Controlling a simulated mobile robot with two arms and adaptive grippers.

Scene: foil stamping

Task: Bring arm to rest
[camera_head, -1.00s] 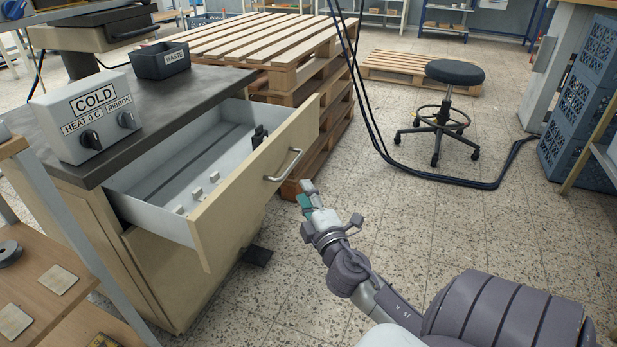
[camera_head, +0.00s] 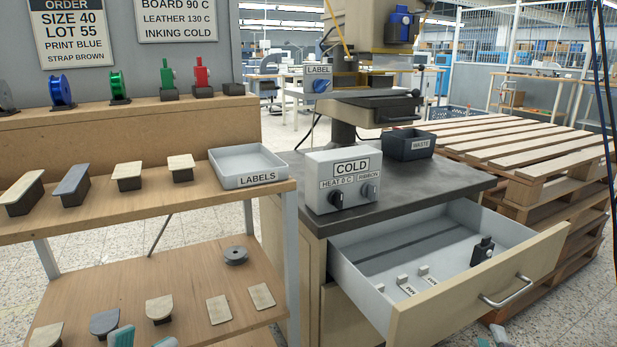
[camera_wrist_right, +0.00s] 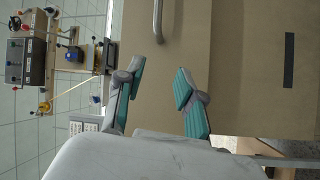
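My left gripper (camera_head: 143,340) shows only as two teal fingertips at the bottom edge of the head view, apart, in front of the lower shelf; the rest is cut off. My right gripper (camera_head: 492,341) barely shows at the bottom right, below the handle (camera_head: 507,293) of the open drawer (camera_head: 455,302). In the right wrist view, the right gripper (camera_wrist_right: 158,80) is open, with nothing between its teal pads. The beige front (camera_wrist_right: 225,70) lies beyond them, with the handle (camera_wrist_right: 158,18) at the top, apart from the fingers.
The drawer juts out under the dark worktop (camera_head: 440,182) and holds a black stamp (camera_head: 482,250) and small labelled pieces. A control box (camera_head: 343,180) reading COLD and a waste bin (camera_head: 409,144) stand on top. Shelves (camera_head: 110,215) stand left, pallets (camera_head: 530,150) right.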

